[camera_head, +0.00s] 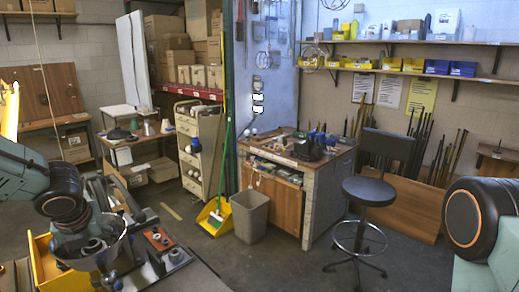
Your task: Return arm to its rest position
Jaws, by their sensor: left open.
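My left arm comes in from the left edge, bent down over the near workbench (205,279). My left gripper (108,279) points down at the bench's left part, low in the view. Its jaws are open, though the fingertips are small and partly covered by a grey, bowl-like metal part (112,246) around the wrist. I cannot tell whether the gripper touches that part. A reddish plate with a round fitting (158,238) and a dark block with a grey ring (175,256) lie to its right. Of my right arm only a large black joint shows at the right edge; its gripper is out of view.
A yellow bin (44,262) stands close to the left of my left gripper. Dark rails (130,200) rise behind it. Beyond the bench are a grey waste bin (250,216), a wooden cabinet (272,198) and a black stool (368,190). The floor between them is open.

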